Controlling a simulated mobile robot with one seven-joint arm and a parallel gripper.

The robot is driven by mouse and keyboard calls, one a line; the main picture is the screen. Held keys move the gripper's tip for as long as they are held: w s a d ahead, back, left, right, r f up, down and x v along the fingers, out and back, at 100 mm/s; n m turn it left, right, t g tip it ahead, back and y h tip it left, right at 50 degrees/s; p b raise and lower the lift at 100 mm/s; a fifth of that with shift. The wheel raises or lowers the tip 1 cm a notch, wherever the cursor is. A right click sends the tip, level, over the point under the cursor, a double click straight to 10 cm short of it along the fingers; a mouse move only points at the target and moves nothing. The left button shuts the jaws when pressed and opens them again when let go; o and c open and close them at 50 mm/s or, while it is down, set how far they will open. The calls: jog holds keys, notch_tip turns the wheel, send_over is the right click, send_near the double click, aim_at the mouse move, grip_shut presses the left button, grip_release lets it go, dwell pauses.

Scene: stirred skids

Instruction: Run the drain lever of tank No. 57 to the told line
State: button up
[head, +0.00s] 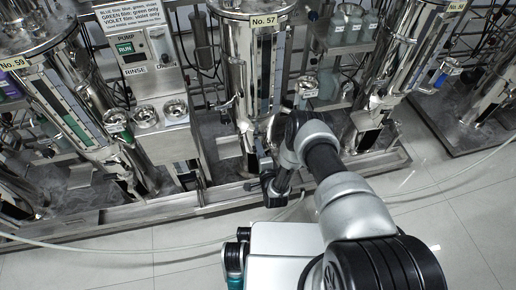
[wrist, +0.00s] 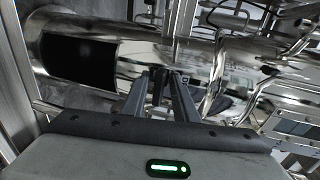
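Tank No. 57 (head: 242,62) is a polished steel cylinder with a yellow number label (head: 264,21) and a dark vertical sight strip on its right front. My arm crosses in front of its lower part and ends at the tank's base. My gripper (wrist: 168,74) shows in the wrist view, its two fingers reaching toward shiny steel pipework, with a narrow gap between the tips. I cannot make out the drain lever; the arm hides that area in the head view.
Tank No. 59 (head: 34,58) stands left and tank No. 56 (head: 413,50) right. A pump and rinse panel (head: 146,68) with a notice (head: 129,16) above stands between 59 and 57. A pale hose (head: 120,246) lies across the tiled floor, which is mostly clear in front.

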grip_shut()
jog(key=shift+s+d+n+g+y, duration=0.15)
jog(key=shift+s+n+g+y, duration=0.15)
jog(key=shift+n+y, duration=0.35)
jog(key=shift+s+d+n+g+y, duration=0.15)
jog(key=shift+s+n+g+y, duration=0.25)
jog(key=shift+y, duration=0.35)
jog(key=shift+w+r, duration=0.1)
jog(key=shift+w, duration=0.05)
dwell(6.0)
